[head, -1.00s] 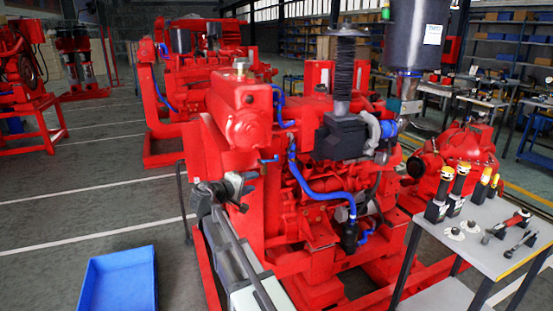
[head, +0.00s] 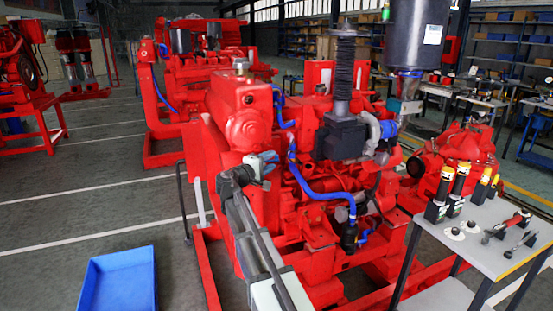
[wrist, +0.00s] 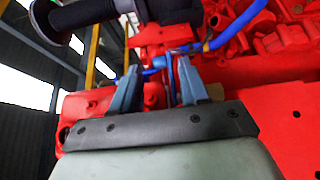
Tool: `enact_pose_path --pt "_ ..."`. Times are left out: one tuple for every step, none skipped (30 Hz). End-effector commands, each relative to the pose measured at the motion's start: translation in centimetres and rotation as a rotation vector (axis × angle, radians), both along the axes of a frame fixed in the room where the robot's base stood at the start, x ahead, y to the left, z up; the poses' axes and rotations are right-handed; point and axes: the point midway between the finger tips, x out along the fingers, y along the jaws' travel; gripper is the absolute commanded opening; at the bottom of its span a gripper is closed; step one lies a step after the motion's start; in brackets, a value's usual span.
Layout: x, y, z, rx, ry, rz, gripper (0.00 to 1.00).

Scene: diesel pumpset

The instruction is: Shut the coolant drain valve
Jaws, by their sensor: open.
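The small blue coolant drain valve (wrist: 160,61) shows in the wrist view on the red engine, straight ahead of my gripper (wrist: 158,67). A narrow blue piece, perhaps its lever, hangs down from it between my two fingers. The fingers are apart, one on each side of this piece; I cannot tell whether either touches it. In the head view my gripper (head: 265,164) is at the near end of the engine, below the red tank, and it mostly hides the valve.
The red engine (head: 330,180) has blue hoses (head: 325,193) close to the right of my gripper. A blue tray (head: 118,284) lies on the floor at the lower left. A tool table (head: 490,240) stands at the right.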

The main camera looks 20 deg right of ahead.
Motion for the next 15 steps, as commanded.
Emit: enact_pose_path --pt "0.6 -0.8 0.0 0.0 0.0 -0.002 0.45" --pt "0.8 -1.2 0.0 0.0 0.0 -0.002 0.45" --pt "1.0 -1.7 0.0 0.0 0.0 -0.002 0.45" --pt "1.2 -2.0 0.0 0.0 0.0 -0.002 0.45" --pt "1.4 -2.2 0.0 0.0 0.0 -0.001 0.45" --pt "1.6 -2.6 0.0 0.0 0.0 0.0 0.45" --pt "1.7 -2.9 0.0 0.0 0.0 0.0 0.45" --pt "1.8 -3.1 0.0 0.0 0.0 -0.001 0.45" --pt "1.9 -3.3 0.0 0.0 0.0 -0.001 0.45" --pt "2.0 -3.5 0.0 0.0 0.0 -0.001 0.45" --pt "2.1 -3.6 0.0 0.0 0.0 -0.001 0.45" --pt "2.1 -3.7 0.0 0.0 0.0 -0.001 0.45" --pt "2.2 -3.8 0.0 0.0 0.0 0.0 0.45" --pt "2.2 -3.8 0.0 0.0 0.0 0.0 0.45" --pt "2.2 -3.8 0.0 0.0 0.0 0.0 0.45"
